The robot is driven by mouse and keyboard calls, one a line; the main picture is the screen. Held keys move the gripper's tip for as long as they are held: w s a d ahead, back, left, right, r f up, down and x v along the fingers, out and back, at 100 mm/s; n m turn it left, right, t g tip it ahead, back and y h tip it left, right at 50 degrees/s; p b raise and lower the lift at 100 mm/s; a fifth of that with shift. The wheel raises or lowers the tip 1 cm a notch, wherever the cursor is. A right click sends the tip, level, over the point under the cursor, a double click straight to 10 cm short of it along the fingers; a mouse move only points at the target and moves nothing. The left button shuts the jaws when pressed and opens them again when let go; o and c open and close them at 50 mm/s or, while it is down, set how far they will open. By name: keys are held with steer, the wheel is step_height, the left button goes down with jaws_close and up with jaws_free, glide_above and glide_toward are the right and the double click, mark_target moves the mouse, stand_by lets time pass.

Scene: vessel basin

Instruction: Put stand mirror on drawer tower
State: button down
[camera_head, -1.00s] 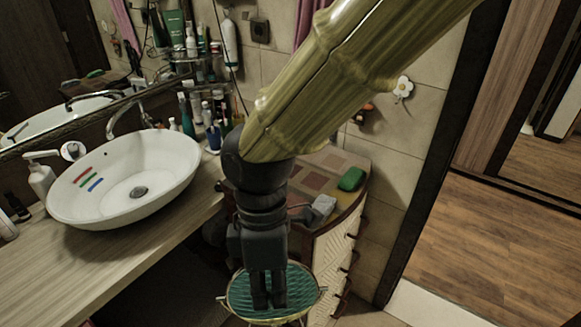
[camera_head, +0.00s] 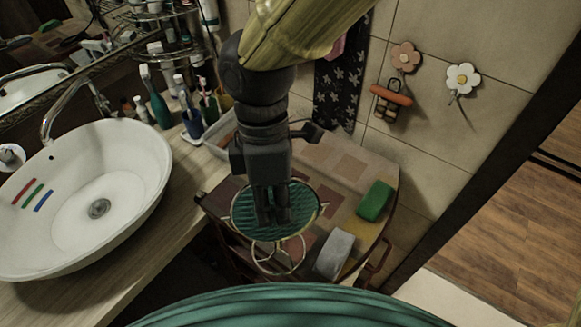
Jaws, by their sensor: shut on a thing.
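The stand mirror (camera_head: 303,207) is small and round, with a gold rim, a teal-looking striped face and a wire stand below. My gripper (camera_head: 272,220) points down and is shut on it; the fingers hide part of the face. The drawer tower (camera_head: 347,168) has a patchwork top of brown and tan squares and stands by the tiled wall, right of the counter. The mirror appears over the front part of this top, its wire base overlapping the front edge in the picture. I cannot tell whether the base touches the top.
A green sponge (camera_head: 375,201) and a grey block (camera_head: 334,254) lie on the right side of the tower top. A clear bin (camera_head: 228,133) stands at its back left. The white basin (camera_head: 90,195) is on the counter at left. Flower hooks (camera_head: 462,78) are on the wall.

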steer(key=w+d+f+p, duration=0.1)
steer(key=w+f+p, duration=0.1)
steer(key=w, duration=0.5)
steer(key=w+d+f+p, duration=0.1)
steer(key=w+f+p, duration=0.1)
steer(key=w+p, duration=0.2)
steer(key=w, duration=0.3)
steer(key=shift+w+d+f, duration=0.3)
steer(key=shift+w+f, duration=0.05)
steer(key=shift+f, duration=0.2)
steer(key=c, duration=1.5)
jaws_free()
steer(key=shift+c, duration=0.2)
steer(key=b+v, duration=0.2)
steer(key=v, duration=1)
